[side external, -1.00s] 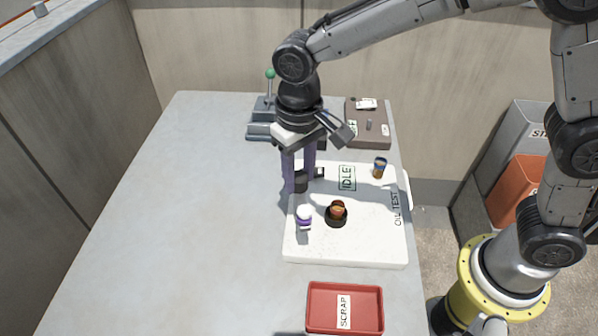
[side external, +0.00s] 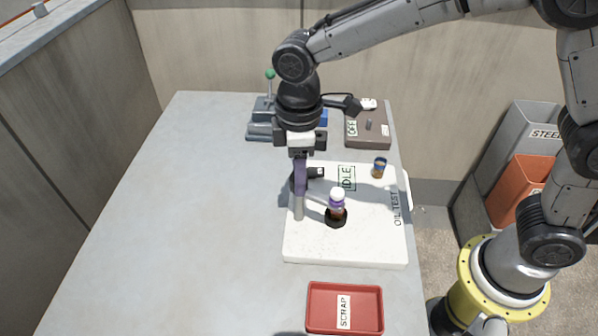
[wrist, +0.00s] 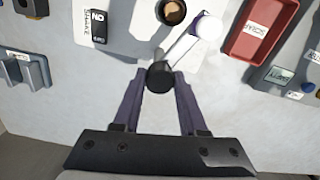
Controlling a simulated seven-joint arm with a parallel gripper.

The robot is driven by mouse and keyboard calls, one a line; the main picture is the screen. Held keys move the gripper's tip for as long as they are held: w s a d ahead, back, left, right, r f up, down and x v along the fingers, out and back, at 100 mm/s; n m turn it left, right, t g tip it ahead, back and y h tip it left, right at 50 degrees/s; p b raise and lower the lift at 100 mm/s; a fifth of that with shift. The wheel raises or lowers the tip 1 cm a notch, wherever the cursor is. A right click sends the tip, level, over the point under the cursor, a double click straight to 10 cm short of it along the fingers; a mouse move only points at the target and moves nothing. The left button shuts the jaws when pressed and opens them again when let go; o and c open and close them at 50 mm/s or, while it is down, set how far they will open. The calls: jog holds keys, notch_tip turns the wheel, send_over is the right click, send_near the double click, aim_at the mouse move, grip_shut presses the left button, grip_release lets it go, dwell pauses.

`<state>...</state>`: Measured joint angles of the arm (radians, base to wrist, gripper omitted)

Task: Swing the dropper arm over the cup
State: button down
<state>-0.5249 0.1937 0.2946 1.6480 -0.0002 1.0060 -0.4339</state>
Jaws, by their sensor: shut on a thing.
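The dropper arm shows in the wrist view as a pale bar (wrist: 182,48) running from a black hub to a round white dropper head (wrist: 207,27). My gripper (wrist: 160,77) is shut on the black hub, with purple fingers either side. The dark cup (wrist: 172,12) with brown contents is at the top of the wrist view, just left of the dropper head. In the side view the white-and-purple dropper (side external: 337,197) overlaps the cup (side external: 336,218); whether it is exactly centred above is unclear. My gripper (side external: 299,200) is left of the cup there and partly hides the hub.
The white oil test board (side external: 350,250) carries an IDLE sign (side external: 347,178) and a small blue-capped vial (side external: 379,168). A red scrap tray (side external: 344,308) lies in front. A grey lever device (side external: 262,128) and brown box (side external: 368,131) stand behind. The table's left is clear.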

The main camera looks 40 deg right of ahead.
jog(key=n, duration=0.4)
jog(key=shift+r+n, duration=0.1)
jog(key=shift+n, duration=0.2)
dwell(0.5)
jog(key=shift+c, duration=2.2)
grip_release()
notch_tip(320, 180, up, 14)
